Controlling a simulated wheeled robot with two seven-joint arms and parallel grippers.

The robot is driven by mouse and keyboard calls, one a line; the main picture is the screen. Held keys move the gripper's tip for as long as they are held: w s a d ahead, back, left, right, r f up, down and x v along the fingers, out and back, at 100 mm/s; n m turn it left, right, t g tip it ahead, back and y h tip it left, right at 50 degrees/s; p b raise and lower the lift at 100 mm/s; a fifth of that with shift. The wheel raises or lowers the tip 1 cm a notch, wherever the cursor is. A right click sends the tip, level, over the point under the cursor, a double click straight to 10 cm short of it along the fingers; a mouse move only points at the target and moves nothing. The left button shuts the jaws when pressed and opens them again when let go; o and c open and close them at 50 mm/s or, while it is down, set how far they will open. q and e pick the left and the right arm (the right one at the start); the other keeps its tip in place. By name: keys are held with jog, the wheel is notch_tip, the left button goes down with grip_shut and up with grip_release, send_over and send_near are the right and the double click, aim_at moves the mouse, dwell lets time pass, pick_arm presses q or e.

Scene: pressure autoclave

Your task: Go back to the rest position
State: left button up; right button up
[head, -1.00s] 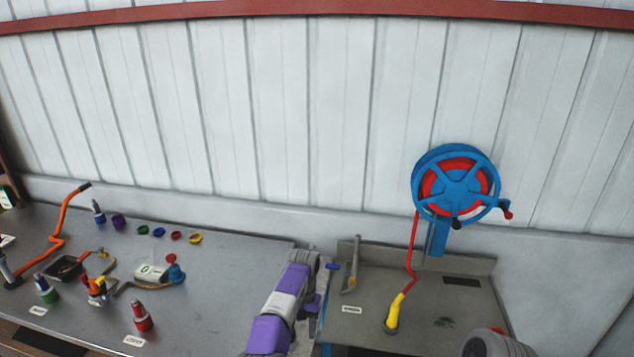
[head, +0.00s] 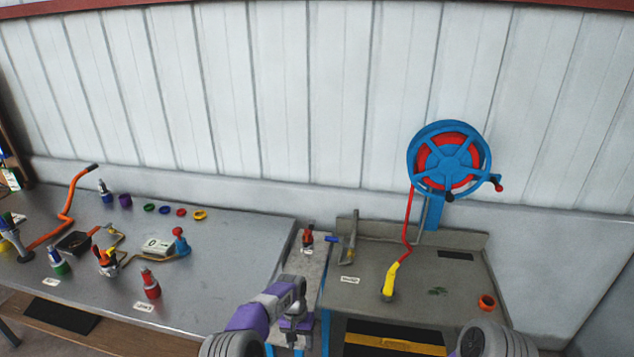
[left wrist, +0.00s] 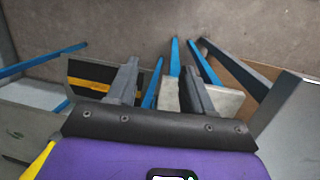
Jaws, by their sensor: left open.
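My left gripper (head: 292,338) hangs low at the bottom centre of the head view, in front of the narrow grey stand between the two benches. Its arm is purple and grey. In the left wrist view the two grey fingers (left wrist: 160,82) are spread apart with nothing between them, above blue bench legs and the floor. My right gripper is not in view.
A grey bench (head: 215,262) with bottles, coloured rings and an orange crank stands at left. A second bench (head: 340,295) at right carries a blue and red reel (head: 450,165) and yellow nozzle (head: 390,280). A red object (head: 307,237) stands on the narrow stand (head: 312,272).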

pick_arm(q)
jog(key=s+a+f+n+t+h+b, duration=0.1)
jog(key=s+a+f+n+h+b, duration=0.2)
jog(key=s+f, duration=1.1)
jog(key=s+a+n+t+b, duration=0.1)
jog(key=s+n+b, duration=0.1)
jog(key=s, duration=1.5)
jog(key=shift+s+a+f+t+b, duration=0.2)
jog(key=shift+a+f+t+b, duration=0.2)
jog(key=shift+b, duration=0.5)
